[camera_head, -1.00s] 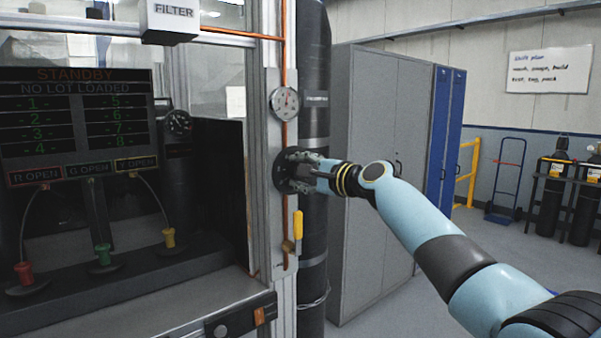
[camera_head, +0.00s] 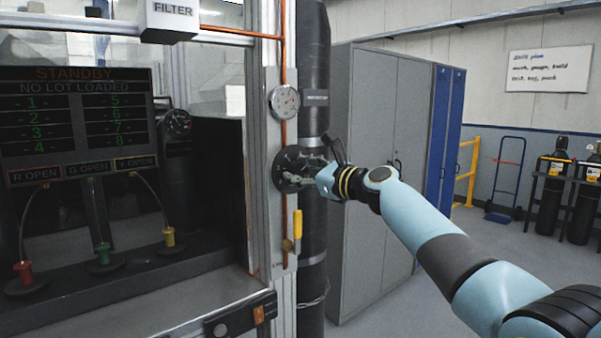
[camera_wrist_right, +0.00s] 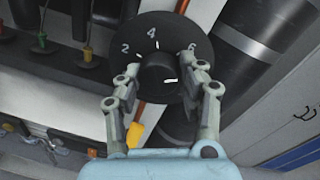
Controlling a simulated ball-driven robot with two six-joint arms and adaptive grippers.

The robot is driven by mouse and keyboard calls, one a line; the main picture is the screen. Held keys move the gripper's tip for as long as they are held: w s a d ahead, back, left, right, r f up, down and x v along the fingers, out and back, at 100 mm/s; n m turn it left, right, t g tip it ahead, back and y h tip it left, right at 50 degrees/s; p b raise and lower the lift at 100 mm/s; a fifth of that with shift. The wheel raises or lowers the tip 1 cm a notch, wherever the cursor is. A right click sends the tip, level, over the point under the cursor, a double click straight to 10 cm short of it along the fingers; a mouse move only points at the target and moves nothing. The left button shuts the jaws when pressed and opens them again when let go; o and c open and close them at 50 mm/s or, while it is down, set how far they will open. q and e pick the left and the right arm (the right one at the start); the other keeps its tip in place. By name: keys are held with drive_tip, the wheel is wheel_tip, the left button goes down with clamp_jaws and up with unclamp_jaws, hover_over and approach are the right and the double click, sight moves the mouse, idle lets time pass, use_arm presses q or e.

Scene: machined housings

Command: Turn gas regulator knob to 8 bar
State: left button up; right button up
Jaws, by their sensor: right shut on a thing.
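The regulator's round black dial plate (camera_head: 281,170) is on the upright post; it also shows in the wrist view (camera_wrist_right: 158,27) with white 2, 4 and 6. Its dark central knob (camera_wrist_right: 157,72) has a white mark pointing right, clockwise past the 6. No 8 is visible; the right finger covers part of that side. My right gripper (camera_wrist_right: 166,72) is shut on the knob, a finger at each side; it also shows in the head view (camera_head: 306,176). A round white gauge (camera_head: 285,101) is above; its reading is too small to tell. My left gripper is out of view.
A yellow-handled valve (camera_head: 298,225) hangs just below the regulator. A dark vertical pipe (camera_head: 314,60) stands right behind it. Grey lockers (camera_head: 365,190) stand to the right. A display panel (camera_head: 80,125) is at left.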

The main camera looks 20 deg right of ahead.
drive_tip(key=shift+f+m, duration=0.2)
drive_tip(key=shift+m, duration=1.4)
drive_tip(key=shift+f, duration=0.1)
drive_tip(key=o, duration=1.2)
drive_tip(key=shift+s, duration=0.1)
drive_tip(key=v, duration=1.2)
